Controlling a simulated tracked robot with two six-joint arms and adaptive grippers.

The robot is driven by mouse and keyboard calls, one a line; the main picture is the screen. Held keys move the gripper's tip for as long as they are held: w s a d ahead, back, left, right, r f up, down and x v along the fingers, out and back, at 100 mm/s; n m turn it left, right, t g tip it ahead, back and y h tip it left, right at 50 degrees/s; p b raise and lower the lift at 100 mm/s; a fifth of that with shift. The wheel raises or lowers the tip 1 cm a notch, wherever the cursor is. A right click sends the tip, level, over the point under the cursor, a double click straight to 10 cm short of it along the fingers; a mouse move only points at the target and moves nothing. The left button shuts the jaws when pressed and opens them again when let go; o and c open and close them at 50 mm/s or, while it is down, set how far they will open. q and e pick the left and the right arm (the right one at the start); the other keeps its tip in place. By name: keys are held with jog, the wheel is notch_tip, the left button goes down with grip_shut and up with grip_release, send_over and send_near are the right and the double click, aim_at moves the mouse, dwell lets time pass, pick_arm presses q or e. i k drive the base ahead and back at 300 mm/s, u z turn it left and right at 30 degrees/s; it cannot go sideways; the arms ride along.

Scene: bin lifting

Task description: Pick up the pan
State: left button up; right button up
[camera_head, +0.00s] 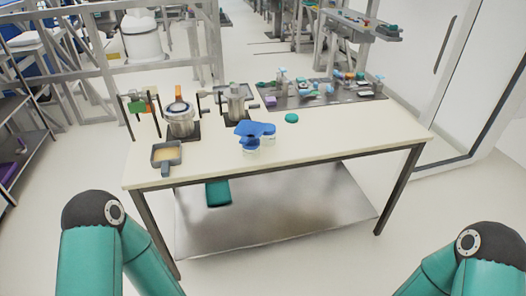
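A small square pan (167,155) with a dark grey rim and a tan inside rests on the left part of the white table (310,143), close to its front left corner. Its short grey handle (165,171) points toward me, at the front edge. My two teal arms show only at the bottom left and bottom right corners, well apart from the table. Neither of my grippers is in the picture.
Right behind the pan stand a round metal device (180,124) and a rack with orange and green parts. A blue-topped container (252,142) is at mid-table. A dark mat (325,93) holds several small tools. A lower shelf (280,215) holds a green box (218,193).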

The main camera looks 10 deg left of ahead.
aim_at(163, 156)
jog(key=z, duration=0.15)
jog(key=i, duration=1.6)
jog(key=u, duration=0.75)
jog(key=k, duration=0.85)
jog(key=u, duration=0.1)
jog(key=i, duration=0.9)
jog(key=z, duration=0.05)
